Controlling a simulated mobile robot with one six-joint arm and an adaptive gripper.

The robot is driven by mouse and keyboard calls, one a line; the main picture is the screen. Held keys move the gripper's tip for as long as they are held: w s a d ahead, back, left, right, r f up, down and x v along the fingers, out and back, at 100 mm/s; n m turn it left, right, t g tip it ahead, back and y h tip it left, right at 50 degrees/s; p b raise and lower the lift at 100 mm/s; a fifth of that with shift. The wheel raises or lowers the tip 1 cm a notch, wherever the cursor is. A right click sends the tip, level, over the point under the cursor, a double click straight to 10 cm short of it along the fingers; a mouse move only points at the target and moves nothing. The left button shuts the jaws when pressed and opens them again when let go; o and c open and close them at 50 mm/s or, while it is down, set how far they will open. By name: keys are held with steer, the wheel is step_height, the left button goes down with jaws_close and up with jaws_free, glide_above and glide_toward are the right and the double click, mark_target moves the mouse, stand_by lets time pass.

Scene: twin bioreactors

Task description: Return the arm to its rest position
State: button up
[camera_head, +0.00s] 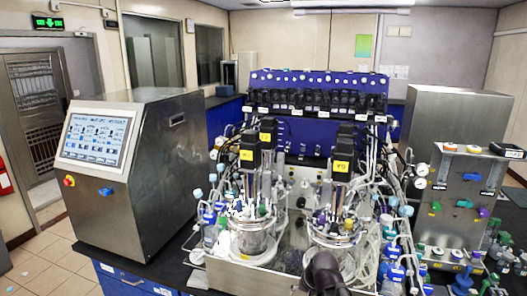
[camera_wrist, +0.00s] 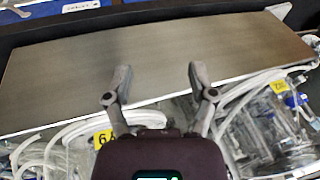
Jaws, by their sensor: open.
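My gripper (camera_wrist: 159,78) shows in the wrist view with its two grey fingers spread apart and nothing between them. The fingers show over a flat brushed-metal surface (camera_wrist: 60,75); I cannot tell how far above it they are. In the head view, a dark rounded piece, apparently part of my arm, rises at the bottom edge in front of the right bioreactor; the gripper itself cannot be made out there. The left bioreactor (camera_head: 254,238) and right bioreactor (camera_head: 335,232) stand side by side, both upright, with black motors and yellow labels on top.
A steel console with a screen (camera_head: 97,137) stands at the left. A steel pump unit (camera_head: 462,198) stands at the right. A blue rack (camera_head: 312,140) is behind the bioreactors. Tubing and small bottles crowd both vessels.

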steer(key=s+d+f+n+g+h+b, duration=0.2)
steer(key=s+d+f+g, duration=0.1)
steer(key=s, duration=0.5)
steer(key=shift+d+f+n+h, duration=0.35)
steer(key=shift+d+f, duration=0.25)
steer(key=shift+d, duration=0.55)
